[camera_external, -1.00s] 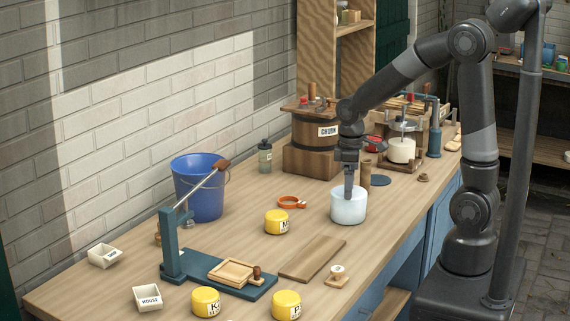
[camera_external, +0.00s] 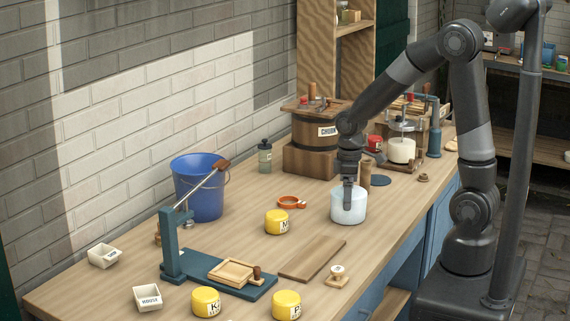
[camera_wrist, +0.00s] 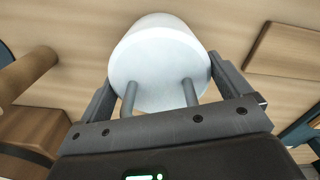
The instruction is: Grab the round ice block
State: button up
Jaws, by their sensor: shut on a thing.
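The round ice block (camera_external: 340,207) is a pale white-blue cylinder standing on the wooden workbench. In the wrist view the ice block (camera_wrist: 158,55) fills the top middle, with its pale top face and side showing. My gripper (camera_external: 348,204) reaches down over it from above. In the wrist view my gripper (camera_wrist: 160,90) has one finger on each side of the block, shut on it. Two grey rods also show against the block's face. In the outside view, the far finger is hidden.
A yellow tin (camera_external: 277,222) and an orange ring (camera_external: 291,202) lie to the left. The churn (camera_external: 313,145) and a wooden cylinder (camera_external: 365,174) stand behind. A wooden board (camera_external: 312,258) lies in front. A blue bucket (camera_external: 198,187) stands farther left.

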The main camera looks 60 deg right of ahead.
jog(key=shift+c, duration=1.3)
jog(key=shift+r, duration=0.1)
